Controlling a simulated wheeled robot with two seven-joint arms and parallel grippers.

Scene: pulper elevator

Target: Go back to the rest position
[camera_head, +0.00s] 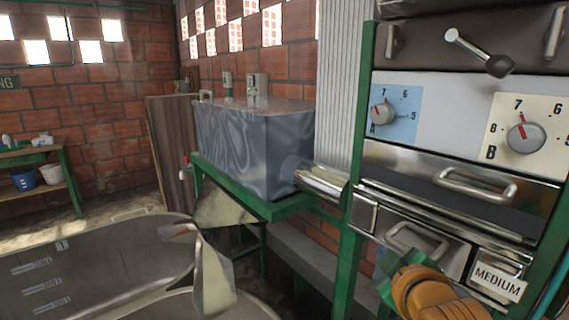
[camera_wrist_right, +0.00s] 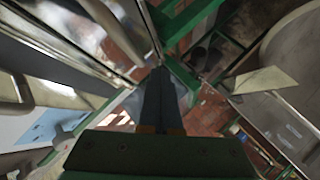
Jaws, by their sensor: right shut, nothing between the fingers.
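My right gripper (camera_head: 382,256) shows low on the right in the head view, with its green body and the orange wrist behind it. It is in front of the lower drawers of the machine (camera_head: 367,212), near a metal handle (camera_head: 418,238); I cannot tell whether it touches anything. In the right wrist view its dark fingers (camera_wrist_right: 160,76) are together with nothing between them. My left gripper is not in view.
The machine has dial A (camera_head: 383,113), dial B (camera_head: 526,137), a lever (camera_head: 480,53) and a MEDIUM label (camera_head: 497,282). A grey metal tank (camera_head: 250,140) stands on a green frame. Large round metal vats (camera_head: 100,265) fill the lower left. A green table (camera_head: 40,155) stands far left.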

